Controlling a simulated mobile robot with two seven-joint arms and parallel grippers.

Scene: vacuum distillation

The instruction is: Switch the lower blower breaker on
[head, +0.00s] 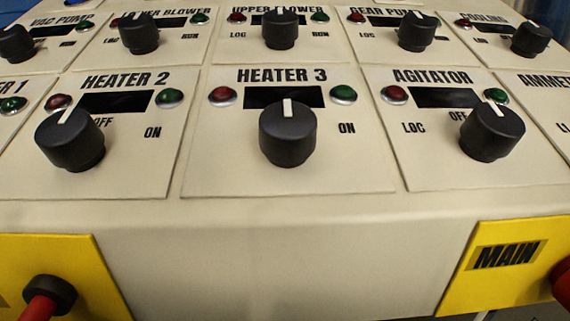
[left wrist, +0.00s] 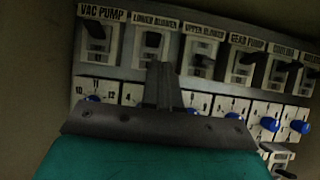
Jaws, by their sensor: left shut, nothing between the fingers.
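In the left wrist view, the lower blower breaker (left wrist: 152,42) is a pale switch with a dark lever, second from the left in a row under its "LOWER BLOWER" label. My left gripper (left wrist: 163,68) is shut and empty, its fingertips pointing up at the lower part of this breaker and covering some of it. I cannot tell whether they touch it, nor the lever's exact position. The head view shows neither gripper nor the breaker, only a control panel with a black LOWER BLOWER knob (head: 139,33).
The vac pump breaker (left wrist: 97,38) is to the left; the upper blower breaker (left wrist: 200,58) and gear pump breaker (left wrist: 242,66) are to the right. Blue knobs (left wrist: 269,124) line the row below. A HEATER 3 knob (head: 288,135) is on the head-view panel.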

